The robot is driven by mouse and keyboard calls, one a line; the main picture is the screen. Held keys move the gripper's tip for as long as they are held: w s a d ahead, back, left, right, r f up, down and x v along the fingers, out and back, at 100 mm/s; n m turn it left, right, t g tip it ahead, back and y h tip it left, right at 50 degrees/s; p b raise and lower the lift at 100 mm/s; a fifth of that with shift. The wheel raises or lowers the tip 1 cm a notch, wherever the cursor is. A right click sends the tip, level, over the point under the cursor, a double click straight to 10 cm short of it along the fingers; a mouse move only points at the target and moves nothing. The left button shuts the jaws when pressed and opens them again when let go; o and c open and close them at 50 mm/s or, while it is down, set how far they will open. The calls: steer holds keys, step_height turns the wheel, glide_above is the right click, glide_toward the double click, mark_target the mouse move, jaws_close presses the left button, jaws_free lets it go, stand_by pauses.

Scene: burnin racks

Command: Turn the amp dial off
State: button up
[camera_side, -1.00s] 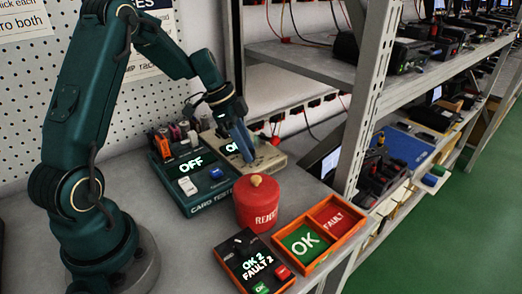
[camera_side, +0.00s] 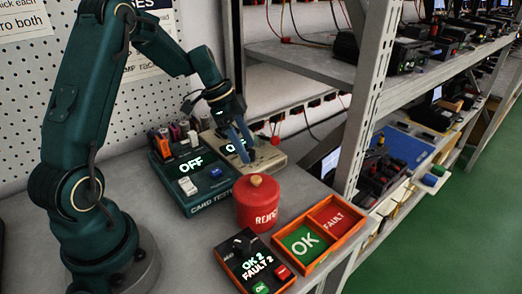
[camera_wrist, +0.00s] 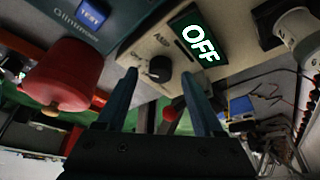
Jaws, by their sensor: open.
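The amp dial (camera_wrist: 157,69) is a round black knob with a pale pointer mark on the face of a beige box (camera_wrist: 143,48). A green-backed display (camera_wrist: 197,36) on that box reads OFF in the wrist view. In the side view the beige box (camera_side: 270,160) stands at the back, its display partly hidden behind my gripper (camera_side: 245,143). My gripper is open and empty. In the wrist view its blue fingers (camera_wrist: 160,75) appear on either side of the dial; whether they touch it cannot be told.
A card tester (camera_side: 205,205), its display also reading OFF, stands left of the beige box. A red reject canister (camera_side: 257,205) stands in front. An orange tray (camera_side: 302,266) and a black OK/fault panel (camera_side: 233,262) are nearer. A shelf post (camera_side: 367,110) rises at right.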

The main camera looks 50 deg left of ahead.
steer(key=shift+v, duration=2.2)
steer(key=s+d+r+m+t+y, duration=0.1)
steer(key=s+d+r, duration=0.2)
steer(key=d+r, duration=0.25)
steer(key=s+d+r+m+t, duration=0.1)
steer(key=s+d+r, duration=0.25)
steer(key=d, duration=0.25)
steer(key=s+d+f+n+y, duration=0.2)
steer(key=s+n, duration=0.8)
steer(key=n, duration=0.1)
steer(key=shift+s+f+t, duration=0.25)
steer(key=shift+f+t, duration=0.05)
steer(key=shift+f, duration=0.05)
